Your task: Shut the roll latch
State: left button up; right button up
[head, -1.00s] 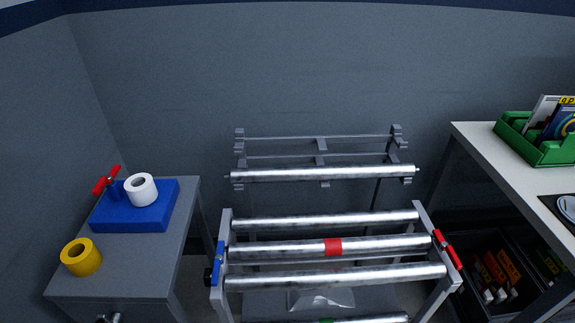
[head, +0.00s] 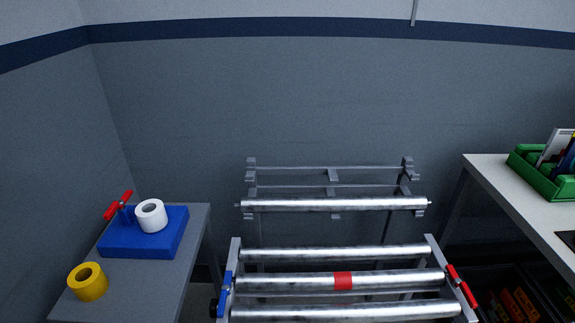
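The roller stand (head: 236,262) stands at the lower middle of the head view, with several metal rollers across it. A red latch handle (head: 461,286) sits on its right side frame, and a blue handle (head: 226,293) on its left side frame. The middle roller (head: 300,281) carries a red band (head: 343,281). I cannot tell from this view which handle is the roll latch or whether it is shut. Neither of my grippers shows in the head view.
A rack (head: 333,177) with one roller stands behind. A white table (head: 490,175) with a green bin (head: 540,178) is at right.

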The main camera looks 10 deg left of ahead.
aim_at(120, 204)
jog(key=u, duration=1.3)
